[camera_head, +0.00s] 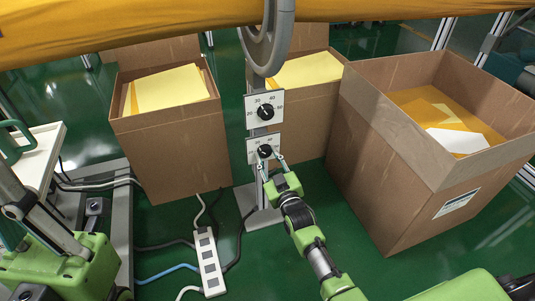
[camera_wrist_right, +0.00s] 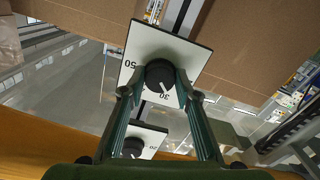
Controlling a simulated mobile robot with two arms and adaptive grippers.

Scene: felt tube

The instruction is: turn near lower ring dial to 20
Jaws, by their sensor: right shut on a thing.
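The lower ring dial is a black knob (camera_head: 265,151) with a white mark, on a white scale plate (camera_head: 250,153) on the grey post. My right gripper (camera_head: 269,163) reaches it from below and is shut on the knob. In the right wrist view the picture is turned over; the knob (camera_wrist_right: 159,74) sits between the fingertips. Its white mark points close to the 30, slightly to the right of it there. The fingers hide part of the scale; 50 and 30 are readable. My left gripper is not in view.
A second dial (camera_head: 265,112) sits just above on the same post, under a grey ring (camera_head: 268,40) and the orange felt tube (camera_head: 150,25). Cardboard boxes stand left (camera_head: 172,155), behind and right (camera_head: 400,185). A power strip (camera_head: 209,262) with cables lies on the green floor.

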